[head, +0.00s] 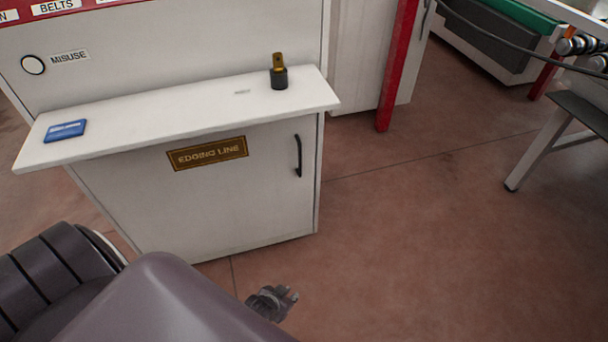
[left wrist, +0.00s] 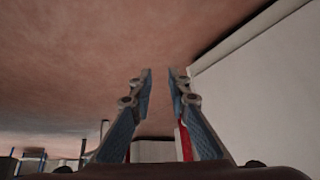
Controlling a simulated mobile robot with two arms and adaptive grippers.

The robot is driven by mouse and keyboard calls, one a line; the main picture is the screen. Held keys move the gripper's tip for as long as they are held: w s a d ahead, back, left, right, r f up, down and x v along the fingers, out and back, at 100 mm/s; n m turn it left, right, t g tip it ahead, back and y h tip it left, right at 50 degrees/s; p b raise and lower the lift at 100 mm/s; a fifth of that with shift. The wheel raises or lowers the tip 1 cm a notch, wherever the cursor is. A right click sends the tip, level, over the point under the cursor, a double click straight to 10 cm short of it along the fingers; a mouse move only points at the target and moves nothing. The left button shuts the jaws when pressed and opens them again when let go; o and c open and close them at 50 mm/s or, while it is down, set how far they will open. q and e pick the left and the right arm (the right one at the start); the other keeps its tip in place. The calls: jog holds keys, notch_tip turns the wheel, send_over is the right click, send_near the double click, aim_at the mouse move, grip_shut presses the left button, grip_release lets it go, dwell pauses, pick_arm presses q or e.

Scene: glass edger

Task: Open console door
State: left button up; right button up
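The white console door (head: 215,205) is below the shelf, with a brown "EDGING LINE" plate (head: 207,153) on it. Its black vertical handle (head: 298,156) is near the door's right edge. The door appears shut. My left gripper (head: 290,296) is low in front of the console, below and apart from the handle. In the left wrist view the left gripper (left wrist: 160,80) shows two fingers apart with nothing between them. A pale panel (left wrist: 265,80) is to the right of the fingers there. The handle is not seen in that view. My right gripper is not in view.
The white shelf (head: 180,115) juts out above the door. It bears a blue card (head: 65,131) and a black-and-brass key-like object (head: 279,72). A red post (head: 397,65) stands behind. Floor (head: 430,240) right of the console is clear; a table leg (head: 535,150) stands farther right.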

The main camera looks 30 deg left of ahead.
pick_arm(q)
jog(key=w+a+r+t+b, duration=0.25)
jog(key=w+b, duration=0.25)
jog(key=w, duration=0.6)
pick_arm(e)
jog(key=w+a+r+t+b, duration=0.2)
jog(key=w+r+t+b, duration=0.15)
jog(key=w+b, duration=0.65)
pick_arm(q)
jog(key=n+t+y+b, duration=0.4)
jog(key=t+b, duration=0.4)
jog(key=b, duration=0.1)
send_near(299, 160)
jog(key=w, duration=0.3)
jog(key=x, duration=0.2)
jog(key=b+x, duration=0.1)
jog(key=x, duration=0.4)
jog(key=shift+a+f, duration=0.1)
jog(key=shift+a, duration=0.2)
jog(key=shift+w, duration=0.25)
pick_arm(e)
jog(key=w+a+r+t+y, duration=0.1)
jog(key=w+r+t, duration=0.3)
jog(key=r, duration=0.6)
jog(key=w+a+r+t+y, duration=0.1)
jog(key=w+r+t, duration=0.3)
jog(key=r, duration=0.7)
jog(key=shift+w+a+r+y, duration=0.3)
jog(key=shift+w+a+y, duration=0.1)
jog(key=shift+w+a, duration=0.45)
